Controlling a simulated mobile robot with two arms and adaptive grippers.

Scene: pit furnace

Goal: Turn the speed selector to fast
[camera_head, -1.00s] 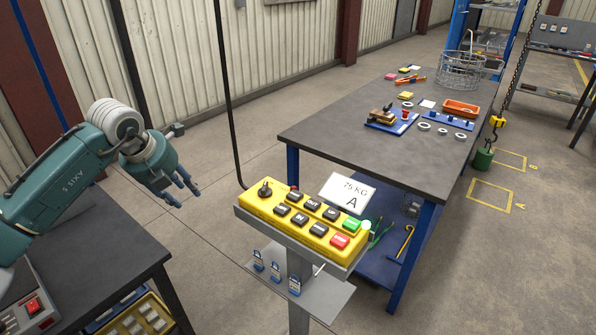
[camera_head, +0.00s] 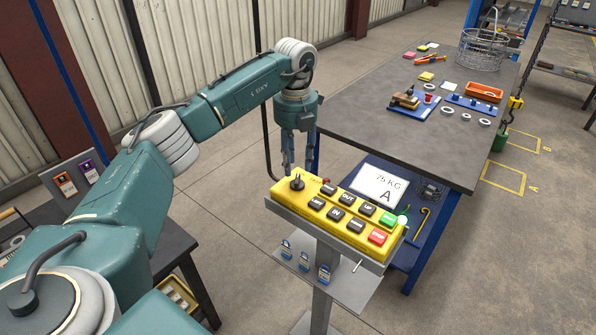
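The yellow control pendant (camera_head: 335,216) lies on a grey stand, with two rows of labelled push buttons. The speed selector looks to be the black rotary knob (camera_head: 296,184) at its left end; its markings are too small to read. My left gripper (camera_head: 298,168) points down just above and behind the knob in the picture. Its fingers are apart with nothing between them, and they do not appear to touch the knob. My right gripper is not in view.
A dark workbench (camera_head: 370,125) with tools, a wire basket (camera_head: 484,50) and an orange tray (camera_head: 483,92) is behind.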

